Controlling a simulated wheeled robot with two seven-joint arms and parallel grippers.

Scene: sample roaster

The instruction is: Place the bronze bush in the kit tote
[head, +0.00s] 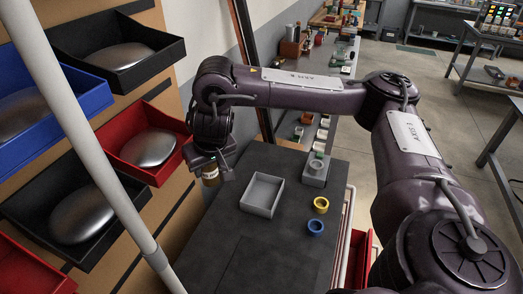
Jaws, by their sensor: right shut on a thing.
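The bronze bush (210,174) is a small brown-gold cylinder, upright between the fingers of my right gripper (210,170). The gripper is shut on it and points down, near the red wall bin and the left edge of the dark table top. The fingers and wrist hide part of the bush. The kit tote (250,209), taken to be the open grey box on the table, lies to the right of the gripper and looks empty. The bush is apart from the tote, outside its left wall. My left gripper is not in view.
A yellow ring (321,204) and a blue ring (316,227) lie right of the tote. A grey block with a ring (315,172) stands behind them. Black, blue and red wall bins (124,173) line the left. The table front (240,262) is clear.

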